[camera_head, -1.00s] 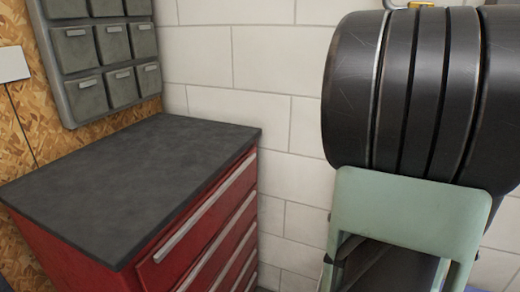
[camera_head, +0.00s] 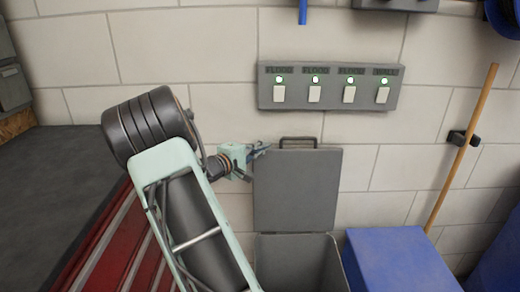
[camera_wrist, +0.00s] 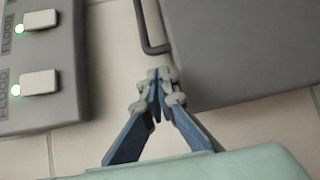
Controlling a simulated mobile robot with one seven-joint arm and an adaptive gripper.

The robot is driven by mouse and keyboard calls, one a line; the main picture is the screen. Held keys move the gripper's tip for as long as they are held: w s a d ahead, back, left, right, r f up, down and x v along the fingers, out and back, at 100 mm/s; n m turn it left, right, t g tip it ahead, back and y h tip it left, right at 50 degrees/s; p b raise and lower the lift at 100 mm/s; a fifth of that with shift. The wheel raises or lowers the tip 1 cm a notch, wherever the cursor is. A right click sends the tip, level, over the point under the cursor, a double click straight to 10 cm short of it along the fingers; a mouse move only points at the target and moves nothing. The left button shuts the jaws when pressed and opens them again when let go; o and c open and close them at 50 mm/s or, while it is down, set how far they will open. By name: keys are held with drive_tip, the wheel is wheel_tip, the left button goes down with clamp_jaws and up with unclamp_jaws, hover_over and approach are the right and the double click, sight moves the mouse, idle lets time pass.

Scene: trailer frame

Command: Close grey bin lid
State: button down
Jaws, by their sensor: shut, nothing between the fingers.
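The grey bin (camera_head: 300,262) stands against the wall with its open top partly in view. Its grey lid (camera_head: 296,190) is raised upright against the wall, with a dark handle (camera_head: 298,140) on its top edge. My gripper (camera_head: 262,148) is at the lid's upper left corner, left of the handle; in the head view I cannot tell whether it touches. In the wrist view the lid (camera_wrist: 240,45) fills the upper right, with the handle (camera_wrist: 146,30) at its left edge. My gripper (camera_wrist: 160,78) is shut and empty there, with its tips close to the lid's edge.
A switch panel (camera_head: 331,95) with lit green lamps is on the wall above the lid. A blue box (camera_head: 400,262) stands right of the bin, and a wooden pole (camera_head: 465,150) leans beyond it. A red drawer cabinet (camera_head: 100,240) with a dark top is at left.

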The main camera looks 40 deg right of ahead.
sight(273, 143)
drive_tip(key=shift+x, duration=2.8)
drive_tip(key=shift+s+a, duration=0.1)
drive_tip(key=shift+s, duration=0.05)
